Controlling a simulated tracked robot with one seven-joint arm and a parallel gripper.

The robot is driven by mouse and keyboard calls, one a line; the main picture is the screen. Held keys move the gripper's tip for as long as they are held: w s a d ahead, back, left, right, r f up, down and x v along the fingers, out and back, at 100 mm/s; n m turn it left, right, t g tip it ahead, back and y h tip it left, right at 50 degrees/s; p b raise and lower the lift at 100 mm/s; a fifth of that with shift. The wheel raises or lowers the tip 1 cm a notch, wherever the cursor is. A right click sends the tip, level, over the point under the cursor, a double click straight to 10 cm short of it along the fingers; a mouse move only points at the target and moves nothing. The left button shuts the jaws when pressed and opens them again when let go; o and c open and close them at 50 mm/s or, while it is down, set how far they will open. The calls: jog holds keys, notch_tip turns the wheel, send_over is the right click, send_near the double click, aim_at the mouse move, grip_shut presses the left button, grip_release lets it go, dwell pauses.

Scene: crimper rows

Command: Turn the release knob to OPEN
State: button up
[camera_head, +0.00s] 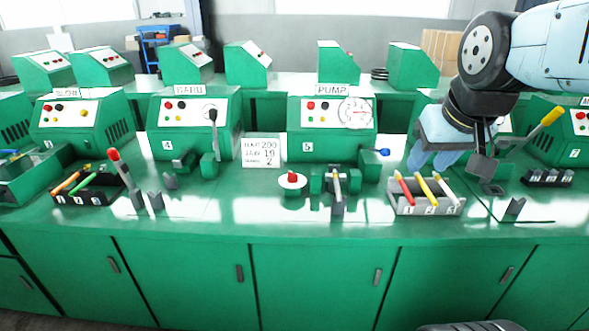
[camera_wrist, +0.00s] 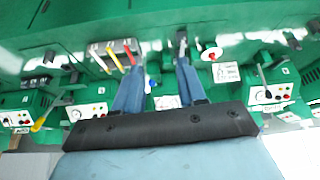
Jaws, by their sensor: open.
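A round white-based knob with a red top (camera_head: 291,181) stands on the green bench in front of the machine labelled PUMP (camera_head: 333,115); I take it for the release knob. No OPEN mark on it can be read. It also shows in the wrist view (camera_wrist: 210,53), right of the fingers. My gripper (camera_head: 432,160) is open and empty, with blue fingers, above the bench to the right of the knob and well apart from it. In the wrist view the fingers (camera_wrist: 161,66) are spread, with nothing between them held.
Right of the knob stands a green clamp with a grey post (camera_head: 337,190) and a blue-tipped lever (camera_head: 383,152). A grey tray (camera_head: 425,208) holds red, yellow and white-yellow handles below my gripper. A numbers card (camera_head: 264,150) stands behind the knob. The bench front is mostly clear.

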jog(key=w+a+n, duration=0.2)
jog(key=w+a, duration=0.2)
jog(key=w, duration=0.6)
jog(key=n+g+y, duration=0.2)
jog(key=n+y, duration=0.1)
jog(key=n, duration=0.3)
send_over(293, 173)
jog(key=s+d, duration=0.4)
notch_tip(293, 173, down, 16)
jog(key=f, duration=0.1)
jog(key=x, duration=1.3)
jog(key=shift+s+a, duration=0.15)
jog(key=shift+s, duration=0.05)
jog(key=shift+c, duration=0.4)
grip_shut()
